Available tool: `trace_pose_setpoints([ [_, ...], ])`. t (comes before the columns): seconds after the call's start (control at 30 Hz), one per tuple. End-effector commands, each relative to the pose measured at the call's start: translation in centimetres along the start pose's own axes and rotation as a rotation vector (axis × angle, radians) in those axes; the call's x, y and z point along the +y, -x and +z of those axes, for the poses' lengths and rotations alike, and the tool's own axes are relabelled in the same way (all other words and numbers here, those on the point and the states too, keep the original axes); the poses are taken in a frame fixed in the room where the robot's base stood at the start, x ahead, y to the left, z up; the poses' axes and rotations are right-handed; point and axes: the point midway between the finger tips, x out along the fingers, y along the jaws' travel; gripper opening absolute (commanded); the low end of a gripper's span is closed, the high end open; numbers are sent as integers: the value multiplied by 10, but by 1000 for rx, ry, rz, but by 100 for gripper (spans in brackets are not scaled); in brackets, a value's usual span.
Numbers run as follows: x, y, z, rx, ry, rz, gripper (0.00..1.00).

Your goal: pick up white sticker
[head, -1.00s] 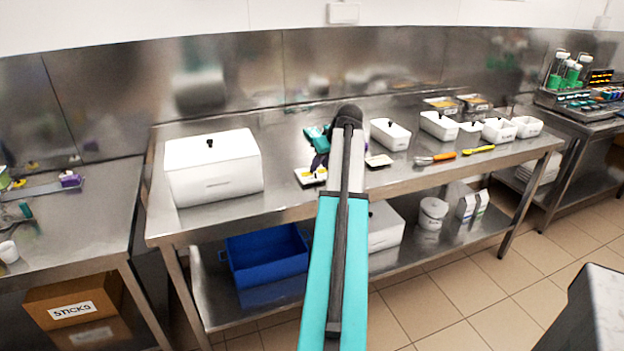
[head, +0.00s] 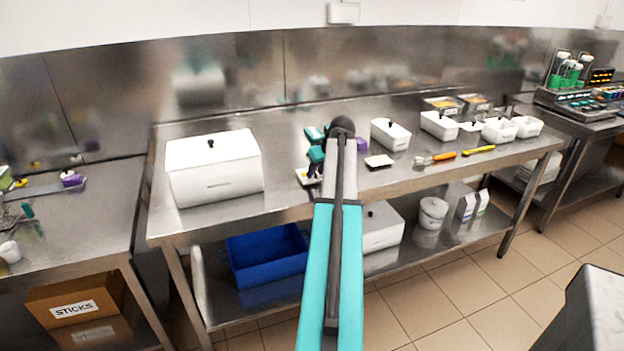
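A small white tray (head: 302,177) lies on the steel table, just left of my arm, partly covered by my gripper. A second small pale tray (head: 379,161) lies to the right of the arm. I cannot make out the white sticker for certain; it may be on one of these trays. My gripper (head: 313,174) points down at the left tray, its dark fingers over or on it. The fingers are too small and partly hidden to show whether they are open or shut.
A large white lidded box (head: 213,168) stands on the left of the steel table (head: 290,207). White containers (head: 390,134), an orange-handled tool (head: 436,158) and a yellow tool (head: 479,149) are to the right. A blue bin (head: 266,257) sits on the lower shelf.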

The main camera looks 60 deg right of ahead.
Motion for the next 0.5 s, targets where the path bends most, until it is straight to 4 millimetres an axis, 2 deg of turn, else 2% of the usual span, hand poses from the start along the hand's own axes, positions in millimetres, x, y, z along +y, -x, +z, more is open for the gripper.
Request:
trace_pose_setpoints([
  [0.4, 0, 0, 0, 0, -1, 0, 27],
  [0.5, 0, 0, 0, 0, -1, 0, 10],
])
